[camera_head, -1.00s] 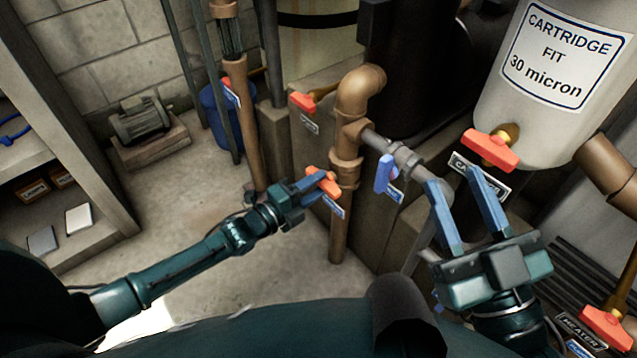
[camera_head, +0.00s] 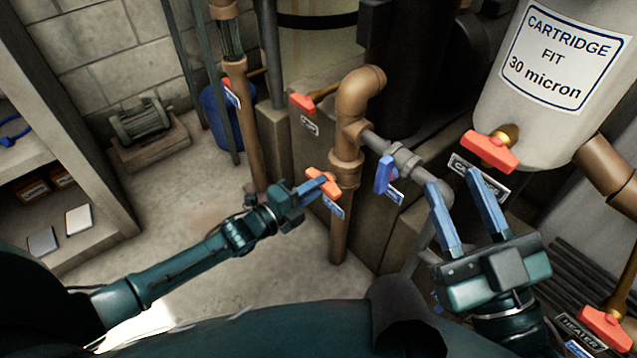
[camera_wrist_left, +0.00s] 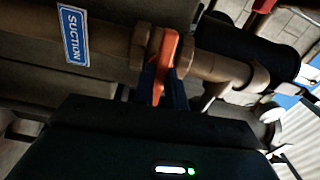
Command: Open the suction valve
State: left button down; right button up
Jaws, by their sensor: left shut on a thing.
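The suction valve has an orange handle (camera_head: 323,181) on the brown vertical pipe, left of centre in the head view. A blue tag (camera_head: 333,206) hangs just below it. In the left wrist view the tag (camera_wrist_left: 73,35) reads SUCTION, and the orange handle (camera_wrist_left: 169,58) stands between the blue fingers. My left gripper (camera_head: 314,187) is shut on this handle; its fingers partly cover it. My right gripper (camera_head: 453,180) is open and empty, with its blue fingers spread below the grey pipe and the cartridge filter.
A blue-handled valve (camera_head: 384,174) sits on the grey pipe right of the suction valve.

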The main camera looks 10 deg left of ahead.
pick_arm(q)
jog(key=n+p, duration=0.1)
jog(key=n, duration=1.7)
jog(key=c, duration=1.3)
grip_release()
